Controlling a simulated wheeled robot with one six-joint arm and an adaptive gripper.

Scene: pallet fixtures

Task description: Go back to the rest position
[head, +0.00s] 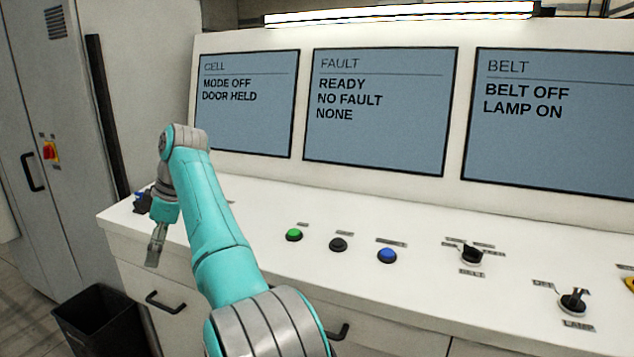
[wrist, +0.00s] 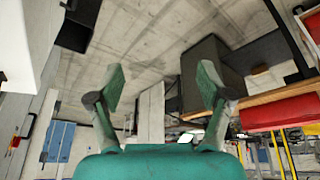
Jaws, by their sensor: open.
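My gripper (head: 156,245) hangs at the left end of my teal arm in the head view, in front of the left end of the white control console (head: 420,220). In the wrist view my gripper (wrist: 160,90) shows two teal fingers spread wide with nothing between them. It is open and empty, apart from the console's buttons.
The console has a green button (head: 294,235), a black button (head: 338,244), a blue button (head: 387,255), a selector switch (head: 471,255) and a lever switch (head: 573,301). Three screens stand behind. A black bin (head: 100,320) and grey cabinet (head: 50,120) are at left.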

